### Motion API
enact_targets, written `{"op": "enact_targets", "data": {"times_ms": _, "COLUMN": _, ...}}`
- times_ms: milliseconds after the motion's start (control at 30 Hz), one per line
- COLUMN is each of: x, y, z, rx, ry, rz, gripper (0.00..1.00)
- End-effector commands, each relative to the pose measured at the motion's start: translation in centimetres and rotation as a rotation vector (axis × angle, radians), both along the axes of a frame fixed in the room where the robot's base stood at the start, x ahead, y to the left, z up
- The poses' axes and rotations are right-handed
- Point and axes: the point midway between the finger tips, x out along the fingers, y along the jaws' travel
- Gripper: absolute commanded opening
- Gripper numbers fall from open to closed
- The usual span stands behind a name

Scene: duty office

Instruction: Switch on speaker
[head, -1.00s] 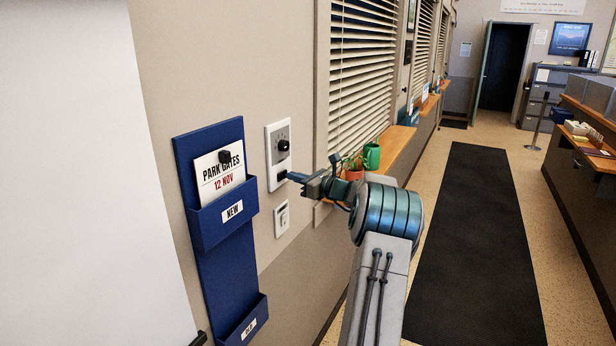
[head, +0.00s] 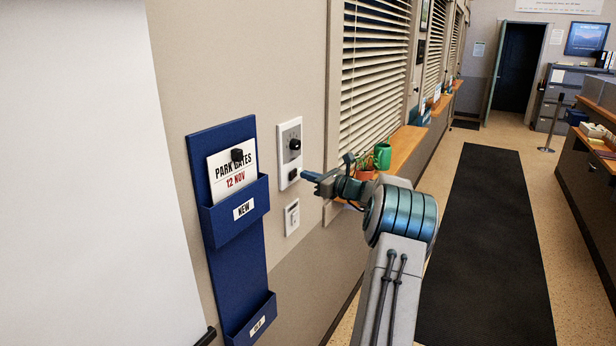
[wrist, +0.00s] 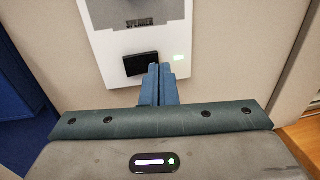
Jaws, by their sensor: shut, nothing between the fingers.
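The speaker panel (head: 287,160) is a white wall plate with a round black knob (head: 295,144) and a black rocker switch (head: 293,175) below it. In the wrist view the switch (wrist: 141,64) sits under a partly legible label that seems to read "SPEAKER" (wrist: 139,22). The fingertips (wrist: 160,72) overlap the switch's right edge in the wrist view.
A blue wall pocket rack (head: 229,235) with a "PARK GATES" card hangs to the left. A smaller white switch plate (head: 292,217) is below the panel. A potted plant (head: 370,168) and green watering can (head: 382,156) stand on the sill to the right.

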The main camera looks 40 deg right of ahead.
Motion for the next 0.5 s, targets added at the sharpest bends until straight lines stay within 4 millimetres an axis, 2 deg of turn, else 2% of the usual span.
{"op": "enact_targets", "data": {"times_ms": 133, "x": -1.8, "y": -1.2, "z": -0.2, "rx": -0.001, "ry": 0.0, "rz": 0.006, "gripper": 0.0}}
{"op": "enact_targets", "data": {"times_ms": 400, "x": -7.4, "y": -4.6, "z": -0.3, "rx": -0.002, "ry": -0.001, "rz": -0.001, "gripper": 0.0}}
{"op": "enact_targets", "data": {"times_ms": 500, "x": -8.8, "y": -5.5, "z": -0.2, "rx": -0.001, "ry": 0.001, "rz": -0.003, "gripper": 0.0}}
